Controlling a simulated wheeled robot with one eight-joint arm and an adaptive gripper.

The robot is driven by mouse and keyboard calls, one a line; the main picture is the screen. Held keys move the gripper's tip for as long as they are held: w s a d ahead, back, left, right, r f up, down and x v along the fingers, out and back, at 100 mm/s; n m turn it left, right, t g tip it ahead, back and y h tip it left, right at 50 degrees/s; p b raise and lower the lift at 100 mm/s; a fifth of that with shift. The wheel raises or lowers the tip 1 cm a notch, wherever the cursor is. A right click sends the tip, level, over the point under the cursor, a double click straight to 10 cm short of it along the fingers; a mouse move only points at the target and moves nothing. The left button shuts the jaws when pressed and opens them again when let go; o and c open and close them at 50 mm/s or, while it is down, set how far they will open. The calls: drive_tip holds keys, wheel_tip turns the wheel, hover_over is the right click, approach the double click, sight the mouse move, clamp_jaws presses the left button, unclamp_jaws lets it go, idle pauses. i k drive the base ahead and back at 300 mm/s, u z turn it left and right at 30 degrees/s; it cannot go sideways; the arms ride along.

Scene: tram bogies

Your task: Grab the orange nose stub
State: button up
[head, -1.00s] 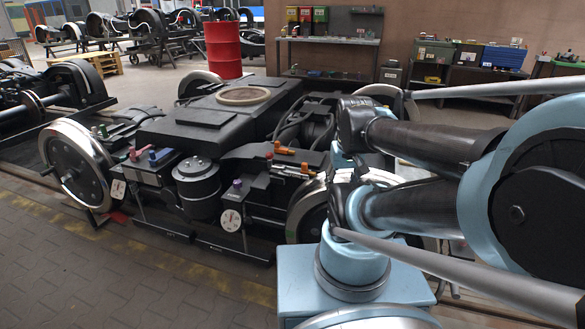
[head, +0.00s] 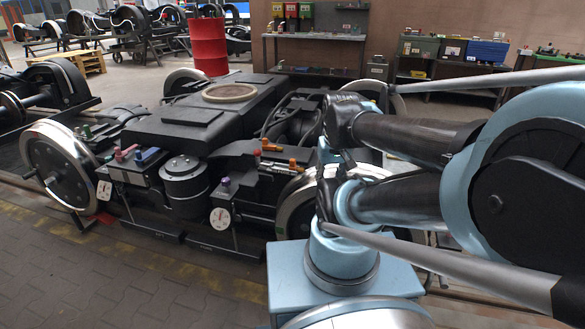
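Two small orange pieces show on the near right part of the dark bogie (head: 160,130). One orange piece (head: 271,146) lies a little farther back. The other orange piece (head: 294,166) lies just in front and to the right, close to the silver wheel and my arm. They are too small to tell which is the nose stub. My folded arm fills the right side of the head view, to the right of both pieces. I cannot make out my gripper in this view.
Small red, blue, green and purple parts sit along the bogie's near side, with a white round gauge (head: 220,218). A red drum (head: 208,46) stands behind. Workbenches (head: 315,38) line the back wall. The paved floor (head: 90,270) at the front left is clear.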

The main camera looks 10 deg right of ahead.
sight(292, 162)
drive_tip(key=k, duration=0.5)
drive_tip(key=u, duration=1.3)
drive_tip(key=k, duration=1.05)
drive_tip(key=z, duration=0.85)
drive_tip(key=i, duration=1)
